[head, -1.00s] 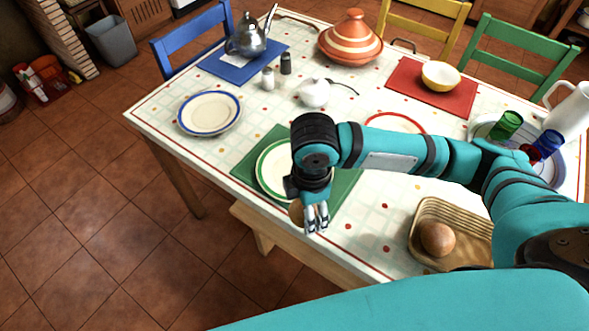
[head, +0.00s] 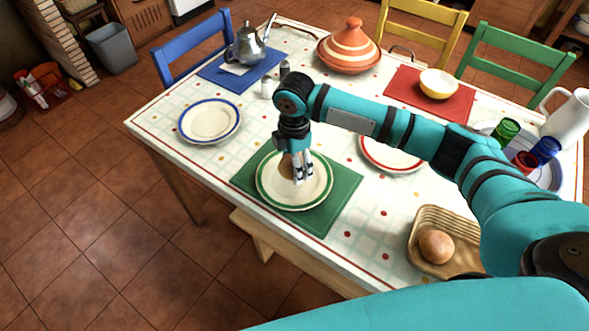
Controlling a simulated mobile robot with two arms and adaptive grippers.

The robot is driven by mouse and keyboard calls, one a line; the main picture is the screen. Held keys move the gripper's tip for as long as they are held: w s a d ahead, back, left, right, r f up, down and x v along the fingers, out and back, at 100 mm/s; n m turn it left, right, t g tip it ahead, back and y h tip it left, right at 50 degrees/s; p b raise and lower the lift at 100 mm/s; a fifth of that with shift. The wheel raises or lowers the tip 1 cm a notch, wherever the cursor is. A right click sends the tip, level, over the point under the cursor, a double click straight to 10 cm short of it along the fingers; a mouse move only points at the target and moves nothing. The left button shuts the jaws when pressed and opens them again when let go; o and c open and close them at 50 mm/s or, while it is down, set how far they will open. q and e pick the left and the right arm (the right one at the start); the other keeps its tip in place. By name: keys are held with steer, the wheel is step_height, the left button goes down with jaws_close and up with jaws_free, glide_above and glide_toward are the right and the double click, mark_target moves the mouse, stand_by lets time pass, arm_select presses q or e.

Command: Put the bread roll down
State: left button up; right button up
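A brown bread roll (head: 285,167) shows partly behind the fingers of my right gripper (head: 300,176), which is shut on it. They are over the green-rimmed plate (head: 276,198), within its rim as seen from here. I cannot tell whether the roll touches the plate. The plate lies on a green placemat (head: 336,207) at the table's near edge. A second bread roll (head: 436,246) sits in a wooden basket (head: 421,225) at the lower right. My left gripper is not in view.
A blue-rimmed plate (head: 210,121) lies to the left and a red-rimmed plate (head: 392,160) to the right, partly under my arm. A teapot (head: 249,48), striped tagine (head: 349,50) and yellow bowl (head: 438,84) stand farther back. Colored glasses (head: 506,132) and a white pitcher (head: 568,122) stand at right.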

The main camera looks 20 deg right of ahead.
steer(key=shift+f, duration=1.75)
steer(key=shift+s, duration=0.1)
steer(key=o, duration=1)
steer(key=shift+f, duration=0.1)
step_height(320, 180, up, 12)
steer(key=shift+r, duration=0.15)
